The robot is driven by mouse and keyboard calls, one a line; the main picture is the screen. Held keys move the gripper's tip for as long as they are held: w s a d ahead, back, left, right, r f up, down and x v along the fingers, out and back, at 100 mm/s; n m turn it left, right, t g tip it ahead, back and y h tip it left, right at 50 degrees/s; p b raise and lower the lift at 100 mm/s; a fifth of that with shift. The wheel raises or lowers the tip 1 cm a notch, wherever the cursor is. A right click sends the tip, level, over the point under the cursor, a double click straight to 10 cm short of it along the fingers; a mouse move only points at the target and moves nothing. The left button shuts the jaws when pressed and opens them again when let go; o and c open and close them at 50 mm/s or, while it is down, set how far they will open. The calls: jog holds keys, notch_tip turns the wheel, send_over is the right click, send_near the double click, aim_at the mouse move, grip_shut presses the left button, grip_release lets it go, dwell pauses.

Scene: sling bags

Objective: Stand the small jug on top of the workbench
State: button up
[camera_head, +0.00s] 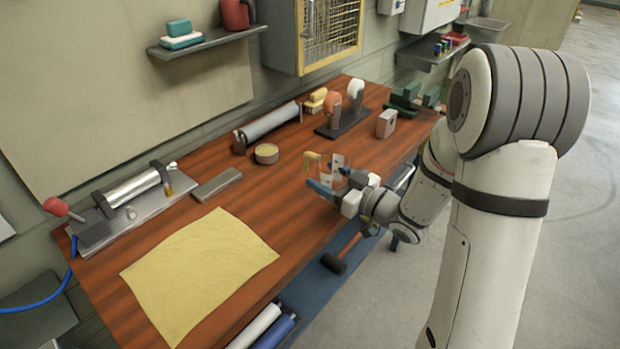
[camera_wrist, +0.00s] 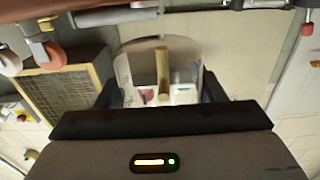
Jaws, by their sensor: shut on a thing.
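The small jug (camera_head: 312,159) looks see-through, with a tan handle and pale patches on its body. My gripper (camera_head: 335,178) is shut on it, over the right part of the workbench (camera_head: 285,193). In the wrist view the jug (camera_wrist: 163,68) sits between my two dark fingers (camera_wrist: 160,92), its tan handle facing the camera. The fingers hide part of its sides. I cannot tell whether its base touches the wooden top or how upright it is.
A yellow cloth (camera_head: 200,268) covers the bench's front left. A round tin (camera_head: 266,153), a grey bar (camera_head: 216,184), a roll (camera_head: 268,123), a stand with two rollers (camera_head: 343,120) and a grey block (camera_head: 386,123) surround the jug. Bare wood shows around the tin.

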jog(key=shift+w+a+f, duration=0.3)
jog(key=shift+a+f, duration=0.05)
jog(key=shift+a, duration=0.25)
jog(key=shift+w+a+f, duration=1)
jog(key=shift+a+f, duration=0.1)
jog(key=shift+a, duration=0.1)
jog(key=shift+f, duration=0.1)
jog(key=shift+f, duration=0.15)
jog(key=o, duration=1.1)
